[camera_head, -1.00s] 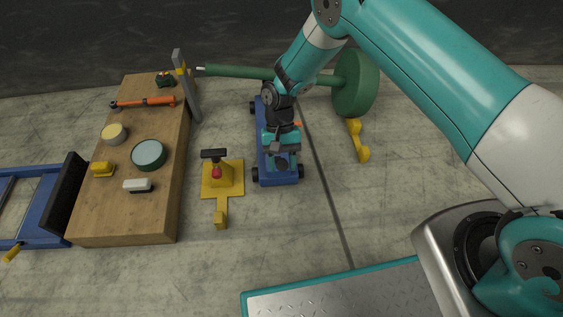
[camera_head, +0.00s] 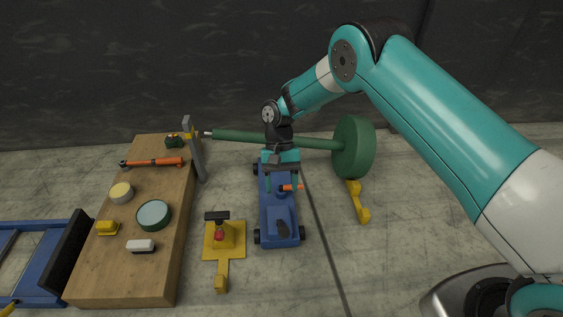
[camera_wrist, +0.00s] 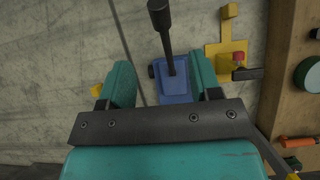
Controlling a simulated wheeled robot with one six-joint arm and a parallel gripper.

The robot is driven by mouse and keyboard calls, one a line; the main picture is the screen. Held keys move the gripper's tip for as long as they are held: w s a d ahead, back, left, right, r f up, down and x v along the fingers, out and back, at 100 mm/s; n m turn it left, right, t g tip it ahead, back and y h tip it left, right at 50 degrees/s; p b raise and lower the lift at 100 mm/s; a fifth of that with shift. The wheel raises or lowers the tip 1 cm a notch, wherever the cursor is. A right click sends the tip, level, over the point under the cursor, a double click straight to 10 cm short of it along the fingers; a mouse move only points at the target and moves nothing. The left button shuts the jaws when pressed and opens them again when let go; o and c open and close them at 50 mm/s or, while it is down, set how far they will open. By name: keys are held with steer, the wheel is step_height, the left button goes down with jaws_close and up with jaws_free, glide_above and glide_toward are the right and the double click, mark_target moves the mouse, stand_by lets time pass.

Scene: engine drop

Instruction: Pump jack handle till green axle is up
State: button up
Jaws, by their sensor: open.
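The blue jack (camera_head: 279,216) stands on the floor in the middle of the head view. Its dark handle (camera_head: 283,230) shows near the front end. In the wrist view the handle (camera_wrist: 162,30) rises from the blue jack body (camera_wrist: 176,88) toward the camera, its thick grip beyond my fingertips. My gripper (camera_head: 282,186) is open and empty above the jack, behind the handle in the head view. The green axle (camera_head: 235,137) lies across behind the jack, with a large green disc (camera_head: 354,148) at its right end. My arm hides part of the axle.
A yellow stand (camera_head: 224,240) with a red knob is left of the jack; another yellow piece (camera_head: 358,203) is to the right. A wooden bench (camera_head: 124,284) with tools and a grey post (camera_head: 194,155) is at left.

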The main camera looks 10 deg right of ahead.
steer(key=shift+p+v, duration=0.45)
steer(key=shift+v, duration=1.7)
steer(key=shift+r, duration=0.1)
steer(key=s+d+r+n+t+y, duration=0.15)
steer(key=s+r, duration=0.35)
steer(key=r, duration=0.6)
steer(key=s+r+n+t+y, duration=0.1)
steer(key=s+r+n+t, duration=0.3)
steer(key=r, duration=0.7)
steer(key=s+d+r+n+y, duration=0.1)
steer(key=s+d+r, duration=0.15)
steer(key=s, duration=0.75)
steer(key=s+d+r+n, duration=0.2)
steer(key=s+r, duration=0.1)
steer(key=s, duration=0.6)
step_height(320, 180, up, 34)
steer(key=p, duration=3.4)
steer(key=shift+t, duration=0.35)
